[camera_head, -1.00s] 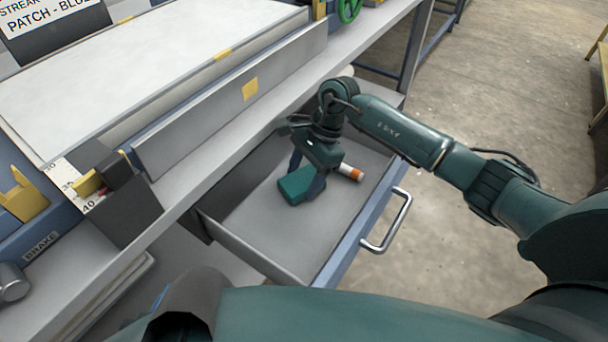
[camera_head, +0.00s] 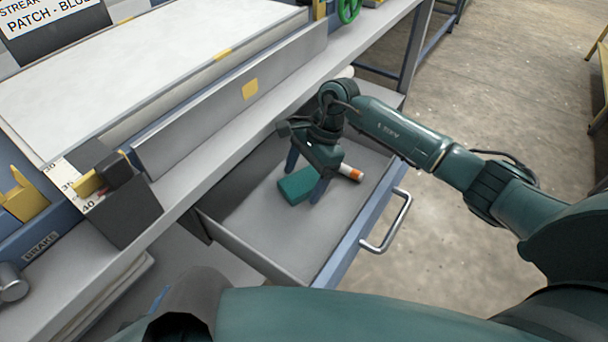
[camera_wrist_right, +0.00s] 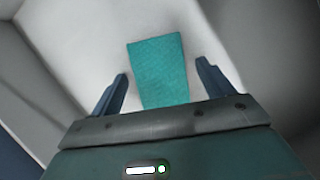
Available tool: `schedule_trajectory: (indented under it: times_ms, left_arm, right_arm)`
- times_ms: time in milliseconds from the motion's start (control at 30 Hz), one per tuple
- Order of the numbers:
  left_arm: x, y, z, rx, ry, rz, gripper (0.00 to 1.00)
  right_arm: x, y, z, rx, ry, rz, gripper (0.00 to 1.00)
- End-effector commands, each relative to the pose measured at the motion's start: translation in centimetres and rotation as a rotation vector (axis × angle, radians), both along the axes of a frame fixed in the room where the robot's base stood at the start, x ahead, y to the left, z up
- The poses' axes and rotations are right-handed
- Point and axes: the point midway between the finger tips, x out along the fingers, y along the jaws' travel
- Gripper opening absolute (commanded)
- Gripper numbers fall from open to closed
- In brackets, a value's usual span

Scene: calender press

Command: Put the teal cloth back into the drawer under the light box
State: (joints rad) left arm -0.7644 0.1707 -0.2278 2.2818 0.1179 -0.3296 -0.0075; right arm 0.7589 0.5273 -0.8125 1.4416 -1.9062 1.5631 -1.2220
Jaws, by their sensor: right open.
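The teal cloth (camera_head: 295,187) is a small folded block inside the open drawer (camera_head: 318,232), on the drawer floor as far as I can see. My right gripper (camera_head: 306,182) is over the drawer with its fingers apart, one on each side of the cloth. In the right wrist view the cloth (camera_wrist_right: 159,72) shows between and beyond the two open fingertips (camera_wrist_right: 161,75), with a gap on both sides. My left gripper is not seen in the head view.
An orange and white cylinder (camera_head: 351,173) lies in the drawer close to my right gripper. The drawer has a metal handle (camera_head: 388,222) on its blue front. Open drawer floor lies in front of the cloth.

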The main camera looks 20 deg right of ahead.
Motion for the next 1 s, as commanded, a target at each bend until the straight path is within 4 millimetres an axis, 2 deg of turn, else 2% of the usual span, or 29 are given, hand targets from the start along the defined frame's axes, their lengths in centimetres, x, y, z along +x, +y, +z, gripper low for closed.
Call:
schedule_trajectory:
  times_ms: [500, 700, 1000]
  left_arm:
    - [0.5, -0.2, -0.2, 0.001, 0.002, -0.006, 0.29]
    - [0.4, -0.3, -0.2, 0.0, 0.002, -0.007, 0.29]
    - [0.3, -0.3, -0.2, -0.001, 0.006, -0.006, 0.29]
  right_arm:
    - [1.1, -3.8, 9.3, 0.0, -0.004, -0.002, 0.8]
    - [1.3, -4.4, 10.9, 0.0, -0.001, 0.0, 0.8]
    - [1.2, -4.5, 11.1, 0.0, 0.0, 0.0, 0.8]
